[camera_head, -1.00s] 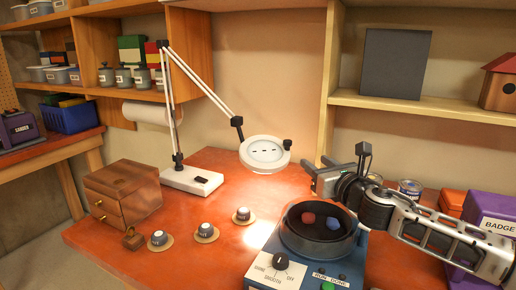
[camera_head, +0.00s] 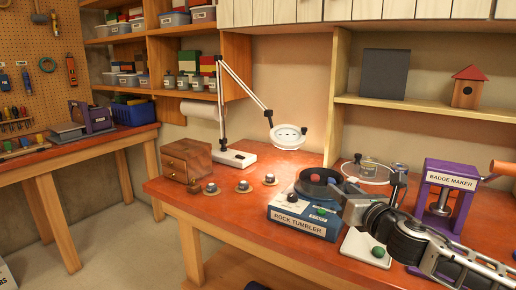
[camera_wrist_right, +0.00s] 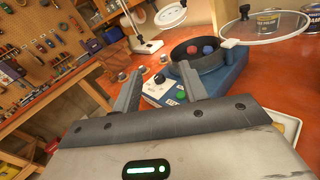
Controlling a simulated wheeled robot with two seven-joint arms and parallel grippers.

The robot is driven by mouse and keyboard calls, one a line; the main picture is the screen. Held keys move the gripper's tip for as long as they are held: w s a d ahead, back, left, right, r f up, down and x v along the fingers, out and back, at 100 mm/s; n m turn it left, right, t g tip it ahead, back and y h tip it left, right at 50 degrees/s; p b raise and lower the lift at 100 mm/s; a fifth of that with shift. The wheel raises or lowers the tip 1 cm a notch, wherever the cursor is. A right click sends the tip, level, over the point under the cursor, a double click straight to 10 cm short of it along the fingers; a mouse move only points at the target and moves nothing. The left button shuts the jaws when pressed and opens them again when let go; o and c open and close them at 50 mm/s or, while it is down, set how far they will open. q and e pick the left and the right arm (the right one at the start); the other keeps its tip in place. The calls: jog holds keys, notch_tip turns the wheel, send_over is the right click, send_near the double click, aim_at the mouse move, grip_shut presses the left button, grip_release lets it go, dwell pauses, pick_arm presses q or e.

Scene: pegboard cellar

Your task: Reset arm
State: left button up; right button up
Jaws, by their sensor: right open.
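My right gripper (camera_head: 345,194) is at the front right of the rock tumbler (camera_head: 306,222) in the head view, its arm coming in from the lower right. In the right wrist view the two fingers of my right gripper (camera_wrist_right: 160,88) stand apart with nothing held between them. The blue tumbler (camera_wrist_right: 166,91) shows beyond the fingers, with a red and a blue lump in its dark bowl. In the head view my gripper and arm hide part of the tumbler's right side. My left gripper is in neither view.
A purple badge maker (camera_head: 449,190) stands right of my arm. A white tray (camera_head: 354,247) with a green lump lies under the arm. A magnifier lamp (camera_head: 287,137), a wooden drawer box (camera_head: 187,160) and small knobs stand left. The orange table's left front (camera_head: 235,212) is clear.

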jog(key=s+a+f+m+g, duration=0.1)
jog(key=s+a+f+m, duration=0.25)
jog(key=f+m, duration=0.2)
jog(key=s+a+f+m+g+y, duration=0.1)
jog(key=s+a+f+m, duration=0.25)
jog(key=f, duration=0.35)
jog(key=s+a+f+m+g, duration=0.1)
jog(key=s+a+f+m, duration=0.25)
jog(key=f+m, duration=0.2)
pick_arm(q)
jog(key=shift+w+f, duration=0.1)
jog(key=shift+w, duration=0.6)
pick_arm(e)
jog(key=s+d+f+m+g+h, duration=0.1)
jog(key=s+d+f+m+g, duration=0.1)
jog(key=s+f+m, duration=0.5)
jog(key=s+d+f+m+g+h, duration=0.1)
jog(key=s+d+f+m, duration=0.2)
jog(key=s+f+m, duration=0.4)
jog(key=s+m, duration=0.6)
jog(key=s, duration=0.2)
jog(key=shift+d+f+g+h, duration=0.3)
jog(key=shift+d+g+h, duration=0.05)
jog(key=shift+g+h, duration=0.05)
